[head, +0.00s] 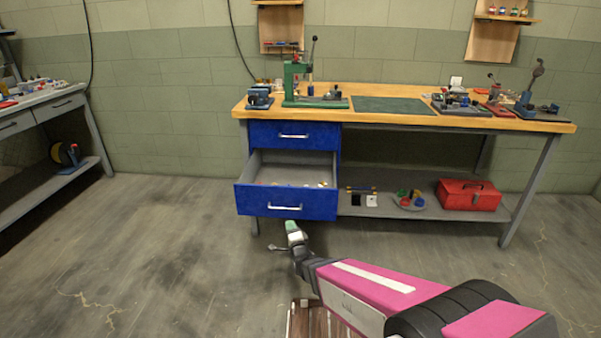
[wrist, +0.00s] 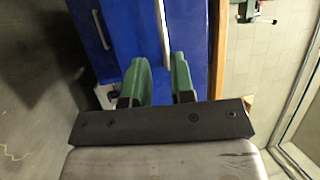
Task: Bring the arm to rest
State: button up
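My gripper (head: 292,229) is in front of the workbench, just below the open lower drawer in the head view. In the wrist view its two green fingers (wrist: 161,82) stand apart with a gap and nothing held between them. My pink-covered arm reaches forward from the lower right of the head view. The open lower blue drawer (head: 262,202) has a pale handle and holds a few small things. The blue drawer fronts also fill the middle of the wrist view (wrist: 122,30), apart from the fingers as far as I can tell.
The upper blue drawer (head: 270,134) is shut under the wooden bench top (head: 400,118). A red toolbox (head: 468,195) stands on the lower shelf. A bench leg (head: 528,190) stands at the right. The floor (head: 170,250) left of my gripper is clear.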

jog(key=d+n+g+h, duration=0.6)
jog(key=d+g, duration=0.4)
jog(key=d, duration=0.4)
jog(key=s+d+r+n+g, duration=0.5)
jog(key=s+d+n+g, duration=0.2)
jog(key=s+d, duration=0.4)
jog(key=shift+s+d+g+h, duration=0.35)
jog(key=shift+d+g+h, duration=0.05)
jog(key=shift+d+g, duration=0.45)
jog(key=shift+a+f, duration=0.1)
